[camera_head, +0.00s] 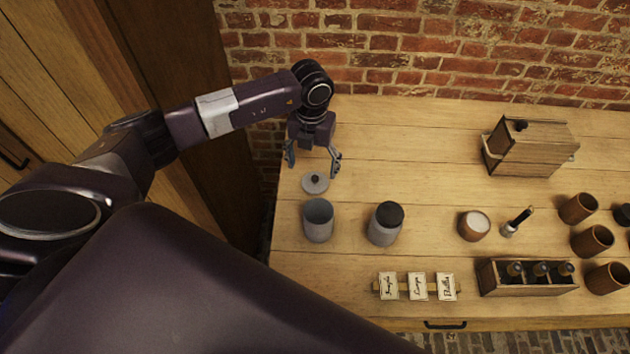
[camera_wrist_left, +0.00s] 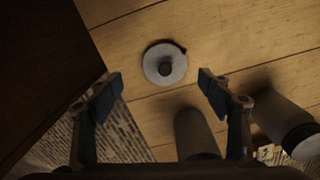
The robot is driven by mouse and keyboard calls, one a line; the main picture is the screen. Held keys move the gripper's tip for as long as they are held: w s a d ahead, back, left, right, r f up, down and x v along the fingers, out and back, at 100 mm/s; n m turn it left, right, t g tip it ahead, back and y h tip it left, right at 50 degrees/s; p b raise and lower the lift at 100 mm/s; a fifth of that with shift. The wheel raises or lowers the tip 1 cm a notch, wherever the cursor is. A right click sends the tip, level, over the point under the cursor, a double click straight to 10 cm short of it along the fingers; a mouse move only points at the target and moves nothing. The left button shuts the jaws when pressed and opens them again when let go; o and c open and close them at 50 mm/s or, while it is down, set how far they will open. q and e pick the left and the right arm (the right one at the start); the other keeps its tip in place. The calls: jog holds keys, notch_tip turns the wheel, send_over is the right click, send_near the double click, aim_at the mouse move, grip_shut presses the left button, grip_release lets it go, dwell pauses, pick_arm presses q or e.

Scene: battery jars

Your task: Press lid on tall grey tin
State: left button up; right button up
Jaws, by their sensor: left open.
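The tall grey tin (camera_head: 318,220) stands open at the left end of the table; it also shows in the left wrist view (camera_wrist_left: 196,135). A round grey lid (camera_head: 315,184) with a dark knob lies on the table behind the tin, apart from it. In the left wrist view the lid (camera_wrist_left: 164,64) lies ahead of and between the fingertips. My left gripper (camera_head: 313,162) is open and empty above the table, just behind the lid. Its two fingers also show in the left wrist view (camera_wrist_left: 160,88). My right gripper is in neither view.
Label cards (camera_head: 418,287) stand in front. A wooden bottle crate (camera_head: 528,278), a small bowl (camera_head: 473,226) and brown cups (camera_head: 592,241) are at the right. A wooden box (camera_head: 529,147) stands at the back right. The back middle is clear.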

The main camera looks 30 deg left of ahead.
aim_at(315, 177)
pick_arm(q)
jog(key=shift+d+f+p, duration=0.15)
jog(key=shift+f+p, duration=0.35)
jog(key=f, duration=0.1)
jog(key=f+p, duration=0.1)
jog(key=f, duration=0.1)
jog(key=shift+w+d+f, duration=0.2)
jog(key=shift+f, duration=0.45)
jog(key=c, duration=0.9)
